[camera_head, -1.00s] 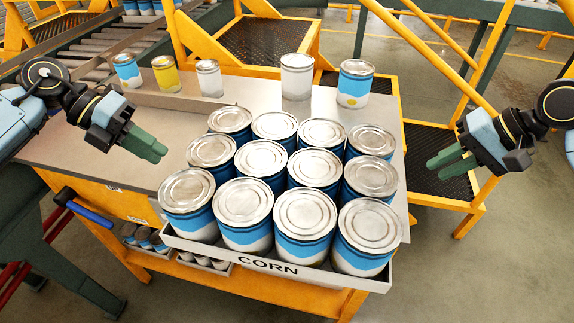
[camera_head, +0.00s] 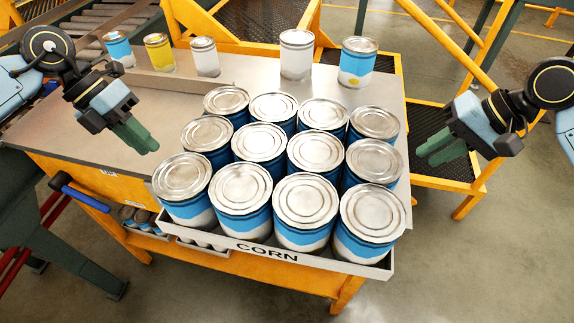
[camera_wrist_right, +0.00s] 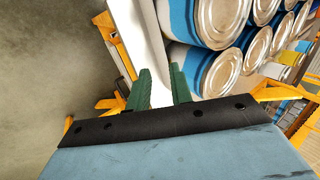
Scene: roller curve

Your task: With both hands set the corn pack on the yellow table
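The corn pack is a shallow white tray marked CORN (camera_head: 266,253) holding several blue-and-white cans with silver lids (camera_head: 240,187). It rests at the front right of the yellow table (camera_head: 75,182), which has a grey top, and its front edge reaches the table's front. My left gripper (camera_head: 138,138) is left of the pack, above the grey top, apart from it; its finger gap is unclear. My right gripper (camera_head: 440,150) is right of the pack, apart from it, with its fingers open and empty. In the right wrist view its two green fingers (camera_wrist_right: 162,88) point toward the tray's side and cans.
Loose cans stand along the table's back: a yellow one (camera_head: 159,53), a white one (camera_head: 296,55) and a blue one (camera_head: 357,62) among them. A roller conveyor (camera_head: 95,30) is at back left. Yellow steps (camera_head: 450,160) stand at the right.

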